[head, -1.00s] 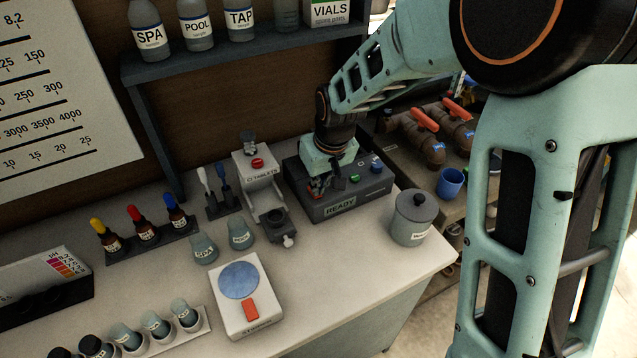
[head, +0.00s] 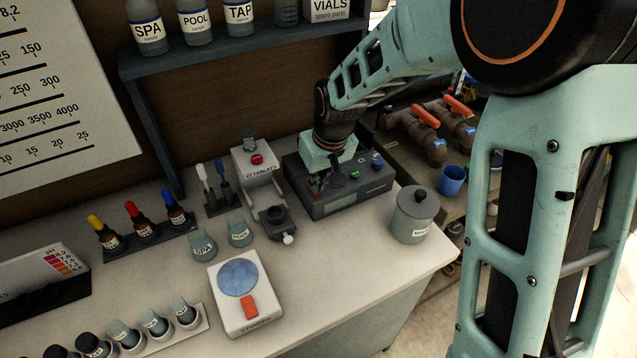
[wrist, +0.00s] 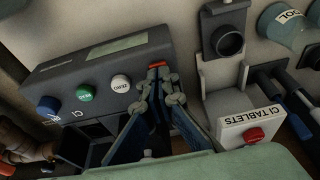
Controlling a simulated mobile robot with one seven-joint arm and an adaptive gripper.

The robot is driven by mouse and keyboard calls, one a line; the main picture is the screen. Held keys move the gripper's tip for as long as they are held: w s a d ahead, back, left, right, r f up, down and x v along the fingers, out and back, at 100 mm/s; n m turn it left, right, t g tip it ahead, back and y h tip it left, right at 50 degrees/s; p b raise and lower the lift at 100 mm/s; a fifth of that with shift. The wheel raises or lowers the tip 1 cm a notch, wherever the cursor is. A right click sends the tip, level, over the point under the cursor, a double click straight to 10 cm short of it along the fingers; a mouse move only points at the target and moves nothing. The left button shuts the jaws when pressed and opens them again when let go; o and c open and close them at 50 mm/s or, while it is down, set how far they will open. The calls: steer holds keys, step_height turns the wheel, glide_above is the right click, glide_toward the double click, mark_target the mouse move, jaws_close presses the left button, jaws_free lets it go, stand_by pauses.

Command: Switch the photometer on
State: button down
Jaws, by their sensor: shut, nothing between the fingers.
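The photometer (head: 345,200) is a dark grey box at the back right of the bench. Its front display (head: 342,204) is blank, and it also looks blank in the wrist view (wrist: 117,44). A red button (wrist: 158,64) sits at one end of its panel, beside white ZERO (wrist: 121,82), green (wrist: 85,93) and blue (wrist: 49,106) knobs or buttons. My gripper (wrist: 160,78) is shut and empty, pointing down over the panel, its fingertips at the red button. I cannot tell whether they touch it. The fingers hide part of the panel.
A CI TABLETS dispenser (head: 260,163) with a red button stands just left of the photometer. A lidded grey jar (head: 412,217) stands at its right. Flasks (head: 240,232) and a white stirrer plate (head: 257,306) are in front. A shelf (head: 245,46) hangs behind.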

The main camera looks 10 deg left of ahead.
steer(key=shift+w+a+r, duration=0.2)
steer(key=shift+w+a, duration=0.05)
steer(key=shift+w, duration=0.1)
steer(key=shift+r+p, duration=0.5)
steer(key=shift+r, duration=0.1)
steer(key=p+v, duration=0.2)
steer(key=v, duration=0.1)
steer(key=shift+w+a, duration=0.15)
steer(key=shift+w, duration=0.1)
steer(key=s+d+b+v, duration=0.1)
steer(key=v, duration=0.9)
steer(key=shift+s+f+b, duration=0.2)
steer(key=shift+f+b, duration=0.1)
